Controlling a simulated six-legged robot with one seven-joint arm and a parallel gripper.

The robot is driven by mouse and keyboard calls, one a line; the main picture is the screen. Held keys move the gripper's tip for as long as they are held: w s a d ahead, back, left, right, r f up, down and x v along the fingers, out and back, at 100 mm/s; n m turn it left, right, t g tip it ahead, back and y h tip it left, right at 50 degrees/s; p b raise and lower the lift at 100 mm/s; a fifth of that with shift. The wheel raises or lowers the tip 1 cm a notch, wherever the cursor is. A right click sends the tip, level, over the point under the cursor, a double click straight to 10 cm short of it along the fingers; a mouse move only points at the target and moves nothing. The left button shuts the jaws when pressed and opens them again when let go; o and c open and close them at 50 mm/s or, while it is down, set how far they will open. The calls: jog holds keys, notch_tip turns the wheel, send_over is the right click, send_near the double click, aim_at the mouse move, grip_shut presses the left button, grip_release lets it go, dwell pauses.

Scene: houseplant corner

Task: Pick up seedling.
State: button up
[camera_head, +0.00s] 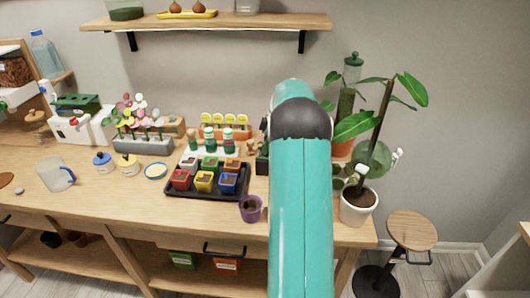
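I cannot pick out a seedling with certainty. A small purple pot (250,208) with dark contents stands near the front edge of the bench, just left of my arm. A black tray (206,196) left of it holds several small coloured pots, among them a red pot (180,180), a yellow pot (204,182) and a blue pot (228,184). Any shoots in them are too small to tell. My teal arm rises through the middle of the view and hides part of the bench. My gripper does not show.
A potted plant in a white pot (358,208) stands at the bench's right end, near a stool (412,230). A jug (55,174), small jars and a flower planter (143,146) stand left. A wall shelf (205,22) hangs above. The bench's front left is mostly clear.

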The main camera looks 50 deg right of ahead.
jog(key=shift+c, duration=0.6)
jog(key=shift+r, duration=0.6)
notch_tip(320, 180, up, 2)
jog(key=shift+a+r, duration=0.1)
jog(key=shift+r, duration=0.15)
jog(key=s+a+r, duration=0.6)
jog(key=a+r, duration=0.3)
jog(key=a, duration=0.3)
jog(key=shift+s+r, duration=0.15)
jog(key=shift+s, duration=0.2)
